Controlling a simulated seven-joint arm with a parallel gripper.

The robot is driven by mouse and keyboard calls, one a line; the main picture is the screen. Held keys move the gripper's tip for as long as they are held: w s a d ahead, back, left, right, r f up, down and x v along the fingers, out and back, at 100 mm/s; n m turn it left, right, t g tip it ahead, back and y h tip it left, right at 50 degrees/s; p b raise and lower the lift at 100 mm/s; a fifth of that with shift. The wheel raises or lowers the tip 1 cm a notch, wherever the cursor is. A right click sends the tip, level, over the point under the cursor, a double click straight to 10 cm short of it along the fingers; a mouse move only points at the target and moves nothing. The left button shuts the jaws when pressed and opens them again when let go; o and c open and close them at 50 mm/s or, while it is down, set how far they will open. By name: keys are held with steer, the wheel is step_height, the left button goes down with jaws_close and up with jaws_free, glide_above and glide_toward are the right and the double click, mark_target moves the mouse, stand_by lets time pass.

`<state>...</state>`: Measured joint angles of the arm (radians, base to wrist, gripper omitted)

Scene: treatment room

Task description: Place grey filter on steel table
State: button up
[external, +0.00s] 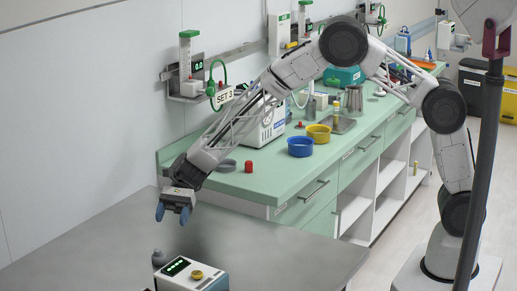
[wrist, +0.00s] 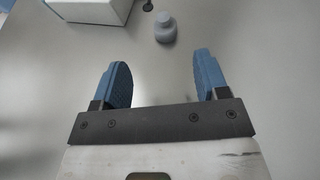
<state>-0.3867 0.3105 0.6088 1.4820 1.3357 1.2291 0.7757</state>
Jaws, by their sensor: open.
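A small grey piece with a narrower top, which looks like the grey filter (external: 159,258), stands upright on the steel table (external: 290,250), beside a white box. The grey filter also shows in the wrist view (wrist: 166,28), at the top, beyond the fingertips and apart from them. My gripper (external: 172,213) points down above the steel table. Its two blue fingers are spread with nothing between them, as the wrist view of my gripper (wrist: 161,65) shows. The bare steel table (wrist: 280,90) lies below it.
A white device (external: 190,276) with green lights and a yellow knob stands right of the grey piece. The green counter (external: 270,185) behind holds a red cap (external: 249,168), a flat grey round piece (external: 227,165), a blue bowl (external: 300,147) and a yellow bowl (external: 318,133).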

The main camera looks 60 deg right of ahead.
steer(key=s+d+r+n+t+h, duration=0.1)
steer(key=s+d+r+n+h, duration=0.15)
steer(key=s+d+r, duration=0.55)
steer(key=s+d+r+n+t+h, duration=0.1)
steer(key=s+d+r+n+h, duration=0.25)
steer(key=d, duration=0.65)
steer(key=s+d+r+n+t, duration=0.1)
steer(key=s+d+r+n, duration=0.1)
steer(key=s+d+r, duration=0.6)
steer(key=s+d+r+n+t+h, duration=0.1)
steer(key=s+d+n+t+h, duration=0.1)
steer(key=s+d, duration=0.9)
steer(key=s+d+r+n+t+h, duration=0.1)
steer(key=s+d+n+h, duration=0.3)
steer(key=s+d, duration=0.7)
steer(key=s+r+h, duration=0.1)
steer(key=s, duration=0.2)
steer(key=shift+s+t, duration=0.25)
steer(key=shift+t, duration=0.15)
